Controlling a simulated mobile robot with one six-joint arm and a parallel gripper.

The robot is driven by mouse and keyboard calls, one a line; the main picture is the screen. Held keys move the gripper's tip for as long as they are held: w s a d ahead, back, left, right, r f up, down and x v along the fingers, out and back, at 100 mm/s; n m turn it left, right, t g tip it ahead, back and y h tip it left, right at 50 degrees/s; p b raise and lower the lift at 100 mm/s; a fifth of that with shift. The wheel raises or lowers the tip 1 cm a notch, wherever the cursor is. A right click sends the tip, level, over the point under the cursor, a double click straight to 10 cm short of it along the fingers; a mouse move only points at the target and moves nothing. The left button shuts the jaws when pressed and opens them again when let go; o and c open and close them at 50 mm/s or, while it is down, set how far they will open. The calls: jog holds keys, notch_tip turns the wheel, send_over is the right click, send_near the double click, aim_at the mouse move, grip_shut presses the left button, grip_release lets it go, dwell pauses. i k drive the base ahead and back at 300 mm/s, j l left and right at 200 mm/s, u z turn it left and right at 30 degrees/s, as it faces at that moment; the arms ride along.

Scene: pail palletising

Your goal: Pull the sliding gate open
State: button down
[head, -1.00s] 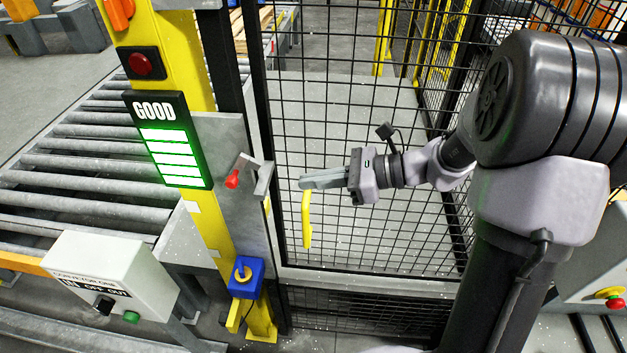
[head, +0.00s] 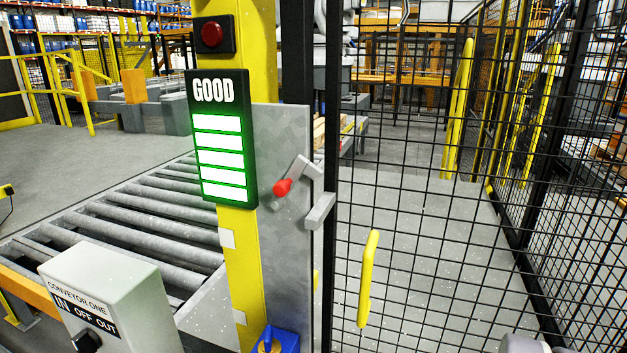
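The sliding gate is a black wire-mesh panel with a dark upright frame (head: 331,160) at its left edge, right of the yellow post (head: 246,270). Its yellow handle (head: 367,280) stands upright on the mesh at lower centre. A latch with a red knob (head: 283,186) sits on the grey plate (head: 285,240) beside the gate's edge. A grey catch (head: 320,210) lies just below it, close to the gate frame.
A lit GOOD sign (head: 221,140) and a red button (head: 212,35) are on the post. A roller conveyor (head: 150,215) and a conveyor control box (head: 110,300) stand at left. Grey floor (head: 430,230) is clear behind the mesh.

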aim_at(325, 210)
jog(key=i+j, duration=0.1)
jog(key=j, duration=0.35)
jog(key=i+j+z, duration=0.1)
jog(key=j, duration=0.3)
jog(key=i+j, duration=0.15)
jog(key=j, duration=0.3)
jog(key=i+j+z, duration=0.1)
jog(key=j, duration=0.35)
